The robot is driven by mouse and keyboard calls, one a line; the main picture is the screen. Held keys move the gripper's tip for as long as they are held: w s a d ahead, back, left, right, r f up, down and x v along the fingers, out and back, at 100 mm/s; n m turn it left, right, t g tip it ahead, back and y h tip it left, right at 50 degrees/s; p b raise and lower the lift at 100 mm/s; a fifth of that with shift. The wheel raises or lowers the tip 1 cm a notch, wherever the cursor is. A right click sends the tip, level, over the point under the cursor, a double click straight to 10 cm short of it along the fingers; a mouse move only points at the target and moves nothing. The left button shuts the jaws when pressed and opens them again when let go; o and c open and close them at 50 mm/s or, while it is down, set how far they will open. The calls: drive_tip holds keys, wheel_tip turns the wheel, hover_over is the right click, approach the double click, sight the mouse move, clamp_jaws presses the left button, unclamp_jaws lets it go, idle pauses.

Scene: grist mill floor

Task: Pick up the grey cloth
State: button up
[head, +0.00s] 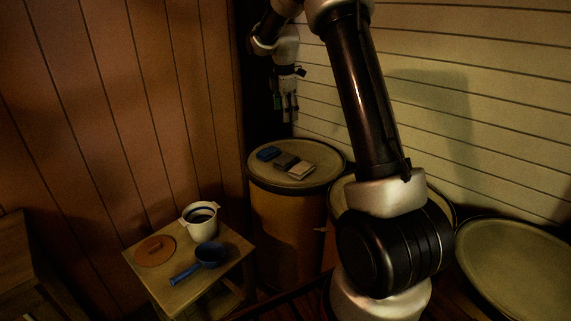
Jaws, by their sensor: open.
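The grey cloth (286,161) is a small, dark grey folded square on top of a round barrel (265,174). It lies between a blue folded cloth (268,153) on its left and a pale, cream folded cloth (301,170) on its right. The three sit close together in a slanting row. My gripper (290,112) is open, pointing down, and appears above the far part of the barrel top in the picture. Nothing shows between its fingers. I cannot tell its exact height over the cloths.
A small wooden table (224,268) at lower left holds a white pot (199,228), a blue pan (211,256) and a round brown lid or board (155,251). Another round top (520,262) stands at right. Walls close in behind the barrel. My arm hides part of a middle barrel.

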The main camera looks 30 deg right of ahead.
drive_tip(key=w+d+f+n, duration=0.3)
drive_tip(key=w+f, duration=0.4)
drive_tip(key=f, duration=0.3)
drive_tip(key=n+g, duration=0.1)
drive_tip(key=n, duration=0.2)
hover_over(286, 159)
drive_tip(key=f, duration=1)
drive_tip(key=shift+s+a+f, duration=0.3)
drive_tip(key=shift+a+f, duration=0.1)
drive_tip(key=f, duration=0.5)
drive_tip(key=shift+w+d+f, duration=0.1)
drive_tip(key=shift+w+d, duration=0.3)
drive_tip(key=c, duration=0.8)
